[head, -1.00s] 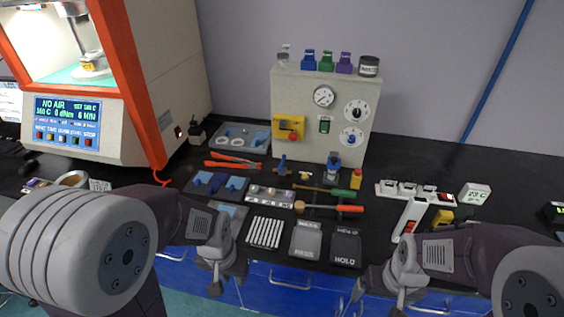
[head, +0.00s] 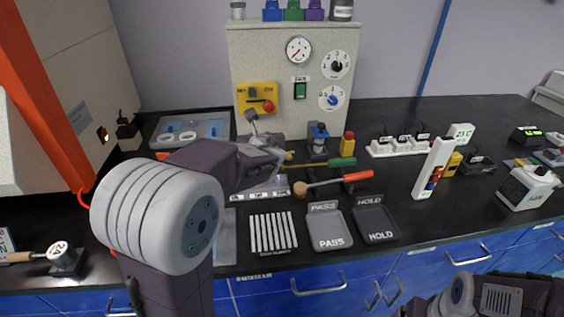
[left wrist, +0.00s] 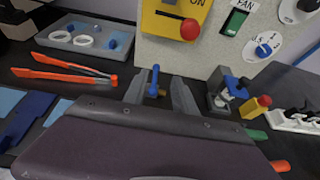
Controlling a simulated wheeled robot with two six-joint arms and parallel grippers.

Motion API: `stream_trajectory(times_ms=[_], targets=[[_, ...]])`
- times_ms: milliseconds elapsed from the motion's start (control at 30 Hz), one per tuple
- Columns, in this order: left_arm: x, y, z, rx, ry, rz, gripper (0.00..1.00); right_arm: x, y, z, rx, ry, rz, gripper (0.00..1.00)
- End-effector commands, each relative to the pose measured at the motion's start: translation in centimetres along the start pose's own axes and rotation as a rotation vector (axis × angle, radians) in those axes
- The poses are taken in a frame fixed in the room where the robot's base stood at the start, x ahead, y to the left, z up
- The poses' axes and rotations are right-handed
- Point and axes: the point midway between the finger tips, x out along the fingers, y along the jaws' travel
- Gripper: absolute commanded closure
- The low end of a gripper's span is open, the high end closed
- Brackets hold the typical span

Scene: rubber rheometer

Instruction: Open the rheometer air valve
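The air valve, a small blue lever (left wrist: 155,78) on a brass body, stands upright near the foot of the beige control panel (left wrist: 225,65). In the head view, my left gripper hides the valve. My left gripper (left wrist: 159,84) is open, with one finger on each side of the lever and gaps visible between lever and fingers. In the head view the left gripper (head: 264,137) is in front of the panel (head: 245,60). The rheometer (head: 35,150) shows only partly at the left edge. My right gripper (head: 425,308) is low at the bottom edge, its fingers not clear.
A yellow switch box (head: 257,97) with a red knob is on the panel above the left gripper. Orange tongs (left wrist: 65,75) and a grey tray (left wrist: 85,38) lie left of the valve. A blue-topped device (head: 318,138) stands to its right. PASS (head: 329,230) and HOLD (head: 376,222) trays lie in front.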

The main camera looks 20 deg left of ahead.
Motion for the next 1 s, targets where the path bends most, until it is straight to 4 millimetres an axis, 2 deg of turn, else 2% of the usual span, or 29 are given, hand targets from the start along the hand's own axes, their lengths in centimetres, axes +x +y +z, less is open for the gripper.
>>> stream_trajectory(times_ms=[33, 167, 433, 800, 1000], targets=[[1.2, 0.2, -2.3, -0.004, -0.006, 0.005, 0.67, 2.9, 0.1, 0.3, 0.000, 0.000, 0.000, 0.09], [2.1, 0.7, -4.1, -0.010, -0.002, 0.016, 0.67, 4.6, 0.1, 0.4, 0.000, 0.001, 0.000, 0.09], [2.6, 0.9, -4.2, -0.013, 0.000, 0.020, 0.67, 4.7, 0.1, 0.4, 0.000, 0.001, 0.000, 0.09], [9.6, 1.0, -4.3, -0.015, 0.002, 0.019, 0.67, 6.0, 0.1, 0.6, 0.000, 0.001, 0.000, 0.09], [11.2, 1.0, -4.2, -0.014, 0.001, 0.018, 0.67, 6.0, 0.1, 0.6, 0.000, 0.001, 0.000, 0.09]])
